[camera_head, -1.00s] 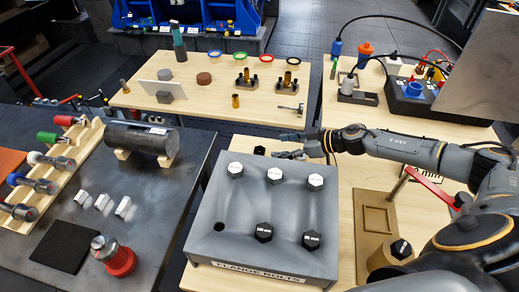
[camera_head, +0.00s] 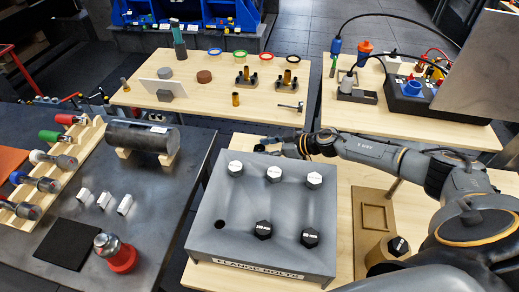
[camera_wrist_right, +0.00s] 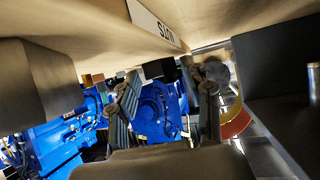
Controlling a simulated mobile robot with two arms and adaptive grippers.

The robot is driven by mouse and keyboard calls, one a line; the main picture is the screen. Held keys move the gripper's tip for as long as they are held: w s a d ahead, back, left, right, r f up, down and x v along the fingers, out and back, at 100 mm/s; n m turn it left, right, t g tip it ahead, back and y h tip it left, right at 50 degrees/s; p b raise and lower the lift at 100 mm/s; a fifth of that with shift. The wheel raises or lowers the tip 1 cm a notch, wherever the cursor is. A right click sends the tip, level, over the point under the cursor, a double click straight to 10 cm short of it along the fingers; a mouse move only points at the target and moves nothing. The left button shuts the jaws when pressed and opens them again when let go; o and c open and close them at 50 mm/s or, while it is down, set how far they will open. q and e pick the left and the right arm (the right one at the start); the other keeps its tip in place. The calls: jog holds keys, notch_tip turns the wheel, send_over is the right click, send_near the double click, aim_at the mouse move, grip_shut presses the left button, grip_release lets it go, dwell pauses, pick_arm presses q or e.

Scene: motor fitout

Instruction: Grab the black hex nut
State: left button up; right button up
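A small dark piece (camera_head: 259,148), likely the black hex nut, sits on the wooden table just behind the grey flange-bolts box. My right gripper (camera_head: 278,145) is low behind the box, immediately right of that piece, pointing left. In the right wrist view the two fingers (camera_wrist_right: 162,85) are apart. A dark block (camera_wrist_right: 158,68) shows between or beyond their tips, under a white label; I cannot tell whether it is the nut or whether they touch it. Black hex heads also sit on the box, one at front middle (camera_head: 263,230) and one at front right (camera_head: 310,238). My left gripper is out of view.
The grey box (camera_head: 222,212) stands close in front of the right gripper, with several white-topped hex heads along its back row. A brown tray (camera_head: 373,212) lies to the right. A back table (camera_head: 205,98) holds small parts. A dark bench is at left.

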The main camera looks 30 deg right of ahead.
grip_shut()
jog(key=shift+r, duration=0.1)
